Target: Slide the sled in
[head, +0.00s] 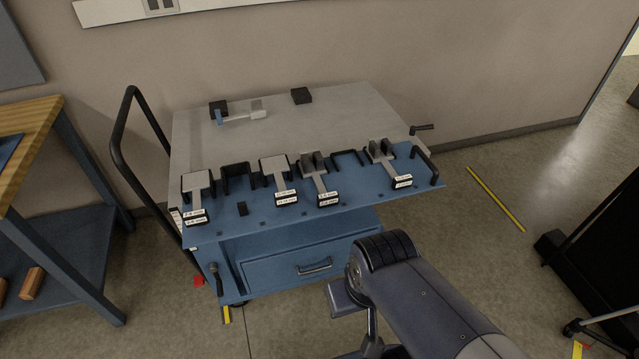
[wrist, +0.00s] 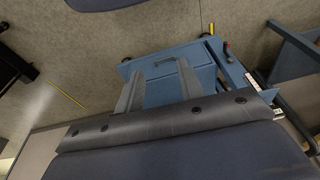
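Several T-shaped sleds with pale stems and white front labels sit in black brackets along the blue front strip of a cart. They are the far left sled (head: 197,182), the middle left sled (head: 274,166), the middle right sled (head: 319,181) and the right sled (head: 390,165). I cannot tell which one the task means. Two brackets, the left one (head: 238,172) and the right one (head: 350,155), look empty. My gripper (wrist: 160,88) shows in the wrist view with its fingers apart and nothing between them, pointing toward the cart's drawer front. In the head view its fingers are not clear.
The grey cart top (head: 330,120) holds a black block (head: 301,95) and a pale fixture (head: 245,117). A black push handle (head: 123,130) rises at the cart's left. A wooden bench (head: 30,140) stands left, a dark object (head: 600,225) right.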

